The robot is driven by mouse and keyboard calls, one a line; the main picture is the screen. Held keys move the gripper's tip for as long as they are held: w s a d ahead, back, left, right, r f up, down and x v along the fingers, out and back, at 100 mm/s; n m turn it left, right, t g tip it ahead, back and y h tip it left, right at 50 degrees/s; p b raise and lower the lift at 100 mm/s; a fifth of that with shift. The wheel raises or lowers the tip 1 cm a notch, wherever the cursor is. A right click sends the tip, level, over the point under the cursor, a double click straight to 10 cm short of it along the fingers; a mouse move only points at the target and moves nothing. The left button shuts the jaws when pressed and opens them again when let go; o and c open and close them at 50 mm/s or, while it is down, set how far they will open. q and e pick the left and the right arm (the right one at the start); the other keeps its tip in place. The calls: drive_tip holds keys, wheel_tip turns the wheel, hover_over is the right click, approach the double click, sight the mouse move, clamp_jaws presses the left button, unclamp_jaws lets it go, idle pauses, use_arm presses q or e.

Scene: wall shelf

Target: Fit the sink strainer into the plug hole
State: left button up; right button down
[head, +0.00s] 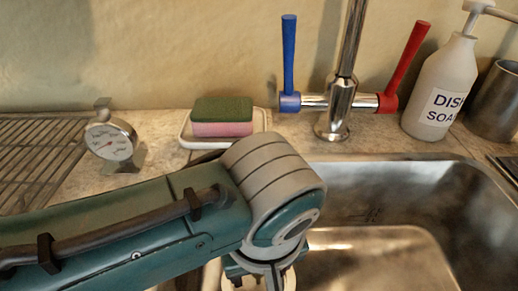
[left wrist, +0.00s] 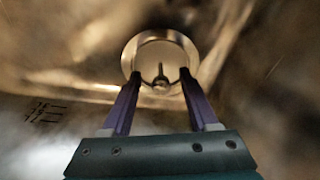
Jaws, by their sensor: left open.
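In the left wrist view a round, shiny metal piece (left wrist: 160,48) with a bright rim lies at the sink bottom. A small knob (left wrist: 161,72) stands up near its middle, which fits the sink strainer seated in or over the plug hole. I cannot tell how deep it sits. My left gripper (left wrist: 160,76) is open, its two purple fingers apart on either side of the knob. In the head view my left arm hides most of the gripper and the plug hole. My right gripper is not in view.
The steel sink (head: 400,190) fills the lower right. A tap (head: 333,120) with blue and red handles stands behind it. A soap bottle (head: 440,90), a metal cup (head: 497,100), a sponge (head: 222,117) on a dish, a dial gauge (head: 110,140) and a wire rack (head: 35,150) line the counter.

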use_arm(q)
wheel_tip(320, 180, up, 10)
drive_tip(key=s+p, duration=0.1)
drive_tip(key=p, duration=0.3)
drive_tip(key=shift+s, duration=0.2)
drive_tip(key=shift+d+f, duration=0.1)
drive_tip(key=s+a+r+m+h+p, duration=0.1)
drive_tip(key=s+r+m+h+p, duration=0.15)
drive_tip(key=s+r+p, duration=0.4)
drive_tip(key=s+a+r+m+t+y+p, duration=0.1)
drive_tip(key=s+a+r+p, duration=0.25)
drive_tip(key=a+r, duration=0.4)
drive_tip(key=s+a+r+m+t+y+p, duration=0.15)
drive_tip(key=a+r+p, duration=0.3)
drive_tip(key=a, duration=0.55)
wheel_tip(320, 180, up, 37)
drive_tip(key=p, duration=3.8)
drive_tip(key=shift+g, duration=0.35)
